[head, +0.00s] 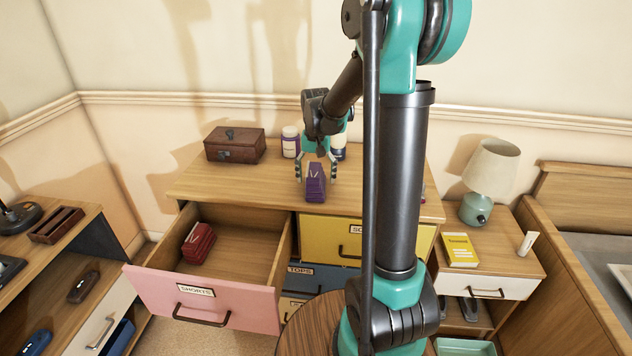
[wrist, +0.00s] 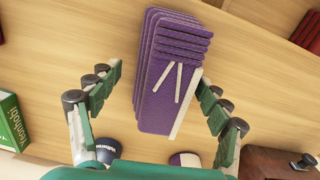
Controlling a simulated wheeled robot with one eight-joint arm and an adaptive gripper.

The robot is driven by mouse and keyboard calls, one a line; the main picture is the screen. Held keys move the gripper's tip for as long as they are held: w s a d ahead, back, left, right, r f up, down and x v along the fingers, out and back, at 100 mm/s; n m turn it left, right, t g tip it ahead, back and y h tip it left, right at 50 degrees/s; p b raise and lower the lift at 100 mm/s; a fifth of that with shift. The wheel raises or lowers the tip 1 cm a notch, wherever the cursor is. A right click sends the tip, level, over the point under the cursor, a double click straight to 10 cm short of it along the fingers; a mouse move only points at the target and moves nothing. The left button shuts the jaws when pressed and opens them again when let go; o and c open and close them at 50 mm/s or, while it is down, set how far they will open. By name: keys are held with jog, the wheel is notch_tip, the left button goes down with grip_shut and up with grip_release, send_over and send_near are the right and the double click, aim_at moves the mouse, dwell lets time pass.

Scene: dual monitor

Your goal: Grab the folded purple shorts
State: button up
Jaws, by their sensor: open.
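The folded purple shorts (head: 315,186) lie on the dresser top near its front edge, below my gripper. In the wrist view the purple shorts (wrist: 170,75) are a layered stack with a white drawstring and a white side stripe. My gripper (head: 317,172) is above the dresser, pointing down, and its fingers are open. In the wrist view my gripper (wrist: 160,92) has one finger on each side of the shorts, with visible gaps. The shorts look unheld.
The pink drawer labelled shorts (head: 200,303) is pulled open with folded red shorts (head: 198,244) inside. Behind my gripper on the dresser stand a bottle (head: 290,141) and a brown box (head: 235,145). A lamp (head: 490,175) stands on the nightstand at right.

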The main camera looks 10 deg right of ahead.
jog(key=shift+c, duration=0.3)
jog(key=c, duration=1.3)
